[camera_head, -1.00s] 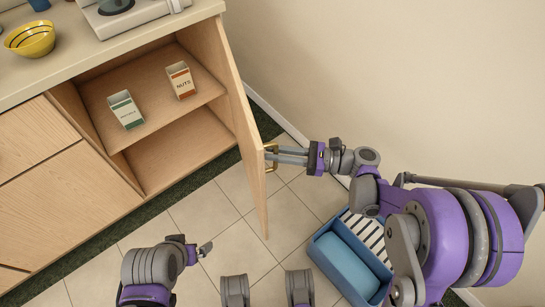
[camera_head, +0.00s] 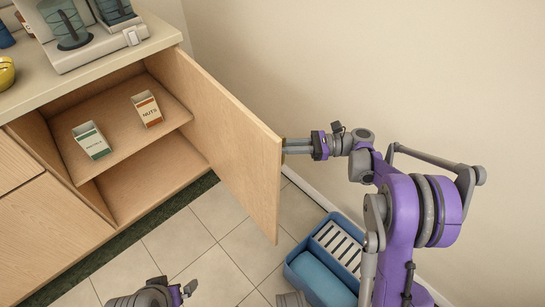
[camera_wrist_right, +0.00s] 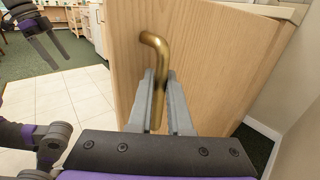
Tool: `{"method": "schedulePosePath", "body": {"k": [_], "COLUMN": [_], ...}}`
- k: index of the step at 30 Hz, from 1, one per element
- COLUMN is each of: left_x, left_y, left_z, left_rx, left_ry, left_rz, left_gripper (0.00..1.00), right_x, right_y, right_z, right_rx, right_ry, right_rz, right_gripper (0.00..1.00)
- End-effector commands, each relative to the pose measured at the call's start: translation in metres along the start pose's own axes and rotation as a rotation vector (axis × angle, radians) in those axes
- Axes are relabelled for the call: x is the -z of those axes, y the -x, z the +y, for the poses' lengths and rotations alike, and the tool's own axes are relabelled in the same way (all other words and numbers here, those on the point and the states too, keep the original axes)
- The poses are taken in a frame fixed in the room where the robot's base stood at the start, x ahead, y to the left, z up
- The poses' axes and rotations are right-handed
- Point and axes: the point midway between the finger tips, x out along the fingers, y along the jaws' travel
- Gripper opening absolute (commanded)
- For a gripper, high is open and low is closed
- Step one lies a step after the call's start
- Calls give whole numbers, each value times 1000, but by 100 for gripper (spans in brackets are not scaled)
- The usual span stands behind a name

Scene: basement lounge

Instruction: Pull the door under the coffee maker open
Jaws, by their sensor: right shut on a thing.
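The light wooden cabinet door (camera_head: 228,140) stands wide open under the counter. Above it on the counter is the coffee maker (camera_head: 85,30), partly cut off by the top edge. My right gripper (camera_head: 290,146) is at the door's outer face near its free edge. In the right wrist view the fingers (camera_wrist_right: 160,110) are shut around the brass handle (camera_wrist_right: 158,60). The handle is hidden in the head view. My left gripper (camera_head: 186,290) is at the bottom of the head view, away from the door; its jaws there are unclear. In the wrist view its fingers (camera_wrist_right: 42,45) look apart.
The open cabinet holds a green-and-white box (camera_head: 92,140) and a nuts box (camera_head: 147,108) on its shelf (camera_head: 120,150). A blue bin (camera_head: 325,262) stands on the tiles right of the door. The wall is close behind my right arm.

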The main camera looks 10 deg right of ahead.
Motion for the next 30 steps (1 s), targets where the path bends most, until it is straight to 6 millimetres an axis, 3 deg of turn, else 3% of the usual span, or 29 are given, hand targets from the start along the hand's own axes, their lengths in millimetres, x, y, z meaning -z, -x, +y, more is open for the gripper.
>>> {"method": "schedulePosePath", "body": {"k": [3,12,30], "left_x": [0,0,0], "left_y": [0,0,0], "left_z": [0,0,0], "left_rx": [0,0,0], "left_ry": [0,0,0], "left_rz": [0,0,0], "left_gripper": [100,100,100], "right_x": [-1,-1,-1], "right_y": [14,38,44], "right_z": [-18,-44,-51], "right_rx": [-34,-103,-124], "right_ry": [0,0,0], "right_rz": [-3,-3,-2], "right_gripper": [0,0,0]}}
